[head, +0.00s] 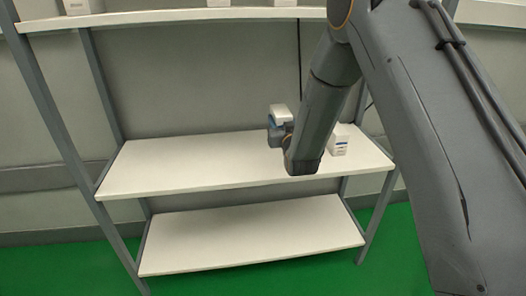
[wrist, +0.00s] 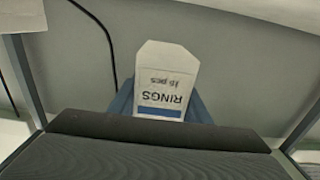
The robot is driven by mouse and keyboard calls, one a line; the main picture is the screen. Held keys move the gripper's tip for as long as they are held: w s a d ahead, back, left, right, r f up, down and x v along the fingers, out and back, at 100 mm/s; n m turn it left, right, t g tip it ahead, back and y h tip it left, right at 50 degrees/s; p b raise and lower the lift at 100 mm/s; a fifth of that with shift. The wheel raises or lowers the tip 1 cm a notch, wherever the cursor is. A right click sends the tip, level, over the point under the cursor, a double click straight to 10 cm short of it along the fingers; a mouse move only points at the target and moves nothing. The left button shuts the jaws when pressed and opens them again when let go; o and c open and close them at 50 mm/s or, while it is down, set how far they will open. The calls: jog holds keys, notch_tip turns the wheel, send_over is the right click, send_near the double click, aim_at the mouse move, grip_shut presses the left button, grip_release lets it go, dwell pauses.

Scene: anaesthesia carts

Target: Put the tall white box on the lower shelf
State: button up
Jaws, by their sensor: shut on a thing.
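My gripper (head: 279,126) is over the middle shelf in the head view, mostly hidden behind my own arm. It is shut on a white box (head: 280,112), whose upper part shows above the fingers. In the wrist view the held white box (wrist: 166,75) stands between the blue fingers, with upside-down print reading "RINGS 10 pcs". It looks taller than wide there. The lower shelf (head: 250,238) is a bare white board near the green floor.
The middle shelf (head: 190,168) carries another small white box (head: 338,141) right of my arm; the rest of it is clear. The upper shelf (head: 180,17) holds several white boxes. Grey posts (head: 60,130) bound the rack. A dark cable (wrist: 105,40) hangs on the wall behind.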

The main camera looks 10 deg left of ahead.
notch_tip(320, 180, down, 8)
jog(key=shift+f, duration=0.2)
jog(key=shift+f, duration=0.1)
dwell(0.3)
jog(key=o, duration=1.1)
jog(key=shift+o, duration=0.2)
